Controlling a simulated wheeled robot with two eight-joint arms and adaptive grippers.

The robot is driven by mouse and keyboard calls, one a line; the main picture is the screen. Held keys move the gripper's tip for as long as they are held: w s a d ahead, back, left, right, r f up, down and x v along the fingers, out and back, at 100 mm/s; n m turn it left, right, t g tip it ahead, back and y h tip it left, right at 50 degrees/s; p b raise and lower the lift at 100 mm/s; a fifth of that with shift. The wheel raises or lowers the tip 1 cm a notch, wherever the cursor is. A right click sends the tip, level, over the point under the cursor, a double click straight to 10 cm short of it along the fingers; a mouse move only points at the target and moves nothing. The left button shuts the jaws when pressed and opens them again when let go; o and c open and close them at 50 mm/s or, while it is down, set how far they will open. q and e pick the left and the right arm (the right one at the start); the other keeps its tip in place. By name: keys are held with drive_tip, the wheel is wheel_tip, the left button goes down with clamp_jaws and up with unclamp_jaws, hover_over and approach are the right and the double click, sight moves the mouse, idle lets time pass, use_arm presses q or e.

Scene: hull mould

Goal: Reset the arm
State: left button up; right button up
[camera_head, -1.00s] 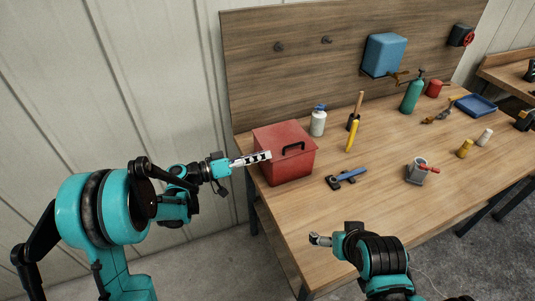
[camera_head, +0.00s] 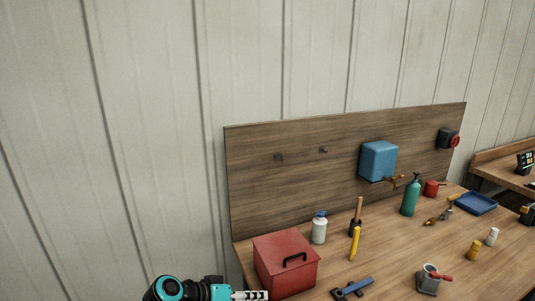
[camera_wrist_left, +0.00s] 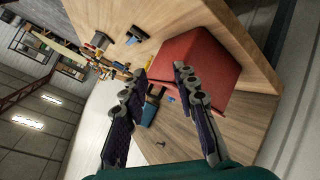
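My left gripper (camera_head: 252,295) shows at the bottom edge of the head view, in front of the red box (camera_head: 284,264), with its lower part cut off by the frame. In the left wrist view my left gripper (camera_wrist_left: 155,82) has its two fingers spread apart, with nothing held between them. The red box (camera_wrist_left: 198,68) lies beyond the fingers in that view. My right gripper is out of both views now.
A wooden backboard (camera_head: 290,185) carries a blue box (camera_head: 378,160).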

use_arm(q)
drive_tip(key=s+a+f+n+t+y, duration=0.1)
drive_tip(key=s+a+f+n+y, duration=0.1)
drive_tip(key=s+a+y, duration=0.7)
drive_tip(key=s+a+f, duration=0.1)
drive_tip(key=s+a, duration=0.4)
drive_tip(key=s, duration=0.2)
drive_tip(key=shift+n, duration=0.3)
